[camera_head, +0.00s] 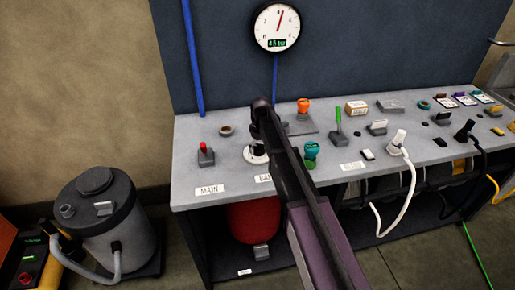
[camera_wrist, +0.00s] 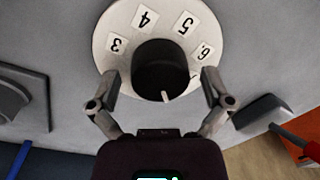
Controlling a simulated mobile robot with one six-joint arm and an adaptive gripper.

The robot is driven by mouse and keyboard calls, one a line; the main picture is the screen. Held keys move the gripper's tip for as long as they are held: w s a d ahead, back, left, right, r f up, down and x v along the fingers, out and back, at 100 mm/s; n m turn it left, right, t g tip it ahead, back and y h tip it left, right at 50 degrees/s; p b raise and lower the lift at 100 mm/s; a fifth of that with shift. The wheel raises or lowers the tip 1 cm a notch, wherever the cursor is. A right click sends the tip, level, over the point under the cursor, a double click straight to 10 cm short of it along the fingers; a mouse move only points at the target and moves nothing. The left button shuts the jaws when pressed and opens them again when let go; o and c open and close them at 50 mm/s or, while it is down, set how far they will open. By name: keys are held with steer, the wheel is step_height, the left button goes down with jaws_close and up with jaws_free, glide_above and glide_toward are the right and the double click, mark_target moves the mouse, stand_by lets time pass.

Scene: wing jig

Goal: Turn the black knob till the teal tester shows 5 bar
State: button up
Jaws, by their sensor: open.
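A short white mark is on the knob's edge, toward my gripper. My gripper (camera_wrist: 160,82) is open, with one finger on each side of the knob and gaps visible between. In the head view, my arm hides most of the knob; the white dial (camera_head: 254,157) shows beneath my gripper (camera_head: 257,135).
A red-topped switch (camera_head: 205,154) stands left of the dial. An orange-topped fitting (camera_head: 303,105) and green lever (camera_head: 338,120) are right. A white plug (camera_head: 398,141) trails a cable.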

steer(key=shift+s+d, duration=0.1)
steer(key=shift+s+d, duration=0.2)
steer(key=shift+d, duration=0.05)
steer(key=s+d+m, duration=0.1)
steer(key=s+d, duration=0.3)
steer(key=s+d+m, duration=0.2)
steer(key=s+d, duration=0.2)
steer(key=s+d+m, duration=0.2)
steer(key=s+d, duration=0.2)
steer(key=d, duration=0.1)
steer(key=shift+s, duration=0.4)
steer(key=s+d+m, duration=0.5)
steer(key=s+d, duration=0.3)
steer(key=s, duration=0.4)
steer(key=shift+s+d+t+h, duration=0.2)
steer(key=shift+d+t+h, duration=0.1)
steer(key=shift+d, duration=0.05)
steer(key=shift+c, duration=0.4)
stand_by(1.2)
